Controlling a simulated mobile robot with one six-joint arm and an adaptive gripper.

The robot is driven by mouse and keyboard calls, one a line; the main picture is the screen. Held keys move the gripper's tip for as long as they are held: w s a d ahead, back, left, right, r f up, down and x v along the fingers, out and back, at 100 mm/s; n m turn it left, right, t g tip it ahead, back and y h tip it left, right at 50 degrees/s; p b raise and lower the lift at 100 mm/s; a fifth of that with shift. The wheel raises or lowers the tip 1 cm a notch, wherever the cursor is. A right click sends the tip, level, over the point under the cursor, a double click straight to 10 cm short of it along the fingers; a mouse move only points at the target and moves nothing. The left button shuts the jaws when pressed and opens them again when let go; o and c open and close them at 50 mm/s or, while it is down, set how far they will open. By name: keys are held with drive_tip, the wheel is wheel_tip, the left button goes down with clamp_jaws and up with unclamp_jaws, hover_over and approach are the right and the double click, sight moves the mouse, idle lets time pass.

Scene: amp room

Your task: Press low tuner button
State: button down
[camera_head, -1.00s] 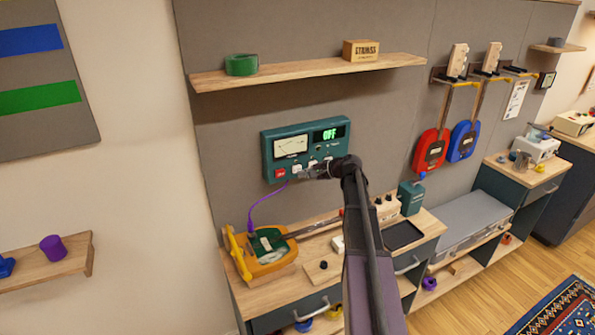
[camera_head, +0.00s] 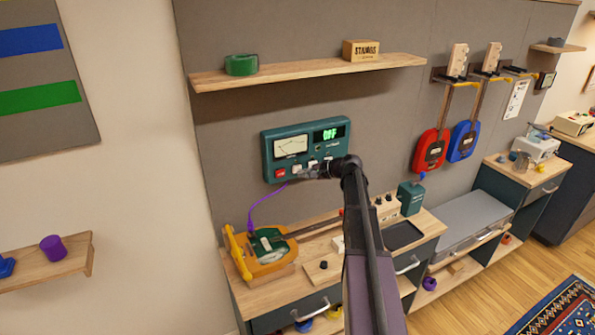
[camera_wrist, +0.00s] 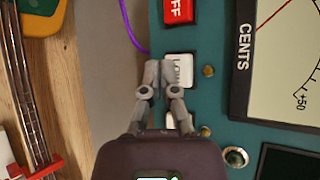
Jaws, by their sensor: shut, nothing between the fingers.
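The teal tuner (camera_head: 318,149) is fixed on the grey wall panel, with a dial meter and a green display that appears to read OFF. Its white LOW button (camera_wrist: 182,70) shows in the wrist view beside the red OFF button (camera_wrist: 179,11). My gripper (camera_wrist: 160,71) is shut and empty, its fingertips at the left edge of the LOW button in that view, covering part of it. I cannot tell whether they touch it. In the head view my gripper (camera_head: 301,175) is at the tuner's lower edge, hiding part of the button row.
A purple cable (camera_head: 262,206) runs from the tuner to a yellow guitar (camera_head: 271,264) on the bench below. A wooden shelf (camera_head: 310,72) with a green tape roll and a wooden block is above the tuner. Red and blue instruments (camera_head: 430,150) hang at right.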

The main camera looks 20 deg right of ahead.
drive_tip(key=shift+w, duration=0.2)
drive_tip(key=shift+w, duration=0.25)
drive_tip(key=shift+w, duration=0.4)
idle(1.1)
drive_tip(key=shift+s, duration=0.85)
drive_tip(key=shift+s, duration=0.1)
drive_tip(key=shift+s+d, duration=0.1)
drive_tip(key=shift+s, duration=2.3)
